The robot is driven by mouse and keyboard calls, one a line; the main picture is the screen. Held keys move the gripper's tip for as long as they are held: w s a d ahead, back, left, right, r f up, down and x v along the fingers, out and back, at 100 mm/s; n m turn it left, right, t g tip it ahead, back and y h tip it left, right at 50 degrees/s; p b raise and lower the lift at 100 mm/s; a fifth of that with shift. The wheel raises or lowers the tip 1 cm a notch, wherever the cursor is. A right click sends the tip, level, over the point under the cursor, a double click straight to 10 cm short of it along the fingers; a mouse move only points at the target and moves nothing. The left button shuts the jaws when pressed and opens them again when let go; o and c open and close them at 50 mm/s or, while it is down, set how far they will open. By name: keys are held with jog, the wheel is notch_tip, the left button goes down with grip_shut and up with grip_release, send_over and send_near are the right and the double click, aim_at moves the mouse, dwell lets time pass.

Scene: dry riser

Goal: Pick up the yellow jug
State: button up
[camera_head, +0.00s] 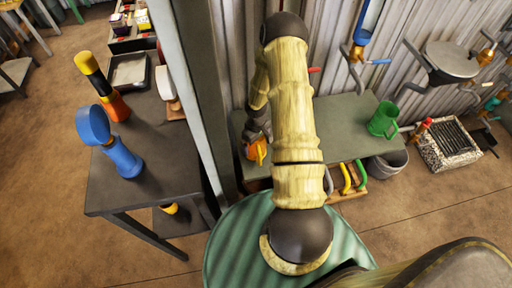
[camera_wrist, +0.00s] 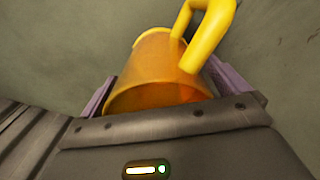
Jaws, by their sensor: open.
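The yellow jug (camera_wrist: 155,75) fills the middle of the wrist view, with its yellow handle (camera_wrist: 212,30) toward the upper right. Its near end lies between the two purple fingertips of my gripper (camera_wrist: 165,95), which are spread to either side of it. The jaws are open; I cannot tell whether either finger touches the jug. In the head view the jug (camera_head: 256,150) shows as a small orange-yellow shape on the grey-green bench (camera_head: 345,130), beside my gripper (camera_head: 258,132). My arm hides part of the bench.
A green jug (camera_head: 383,119) stands to the right on the bench. Coloured curved handles (camera_head: 352,177) lie below the bench's front edge, near a grey bucket (camera_head: 386,164). A grey post (camera_head: 190,85) rises left of my arm. A dark table (camera_head: 150,165) holds blue and red-yellow objects.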

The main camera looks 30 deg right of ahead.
dwell(0.3)
jog(key=c, duration=1)
notch_tip(320, 180, up, 10)
jog(key=p, duration=0.1)
jog(key=shift+p, duration=0.4)
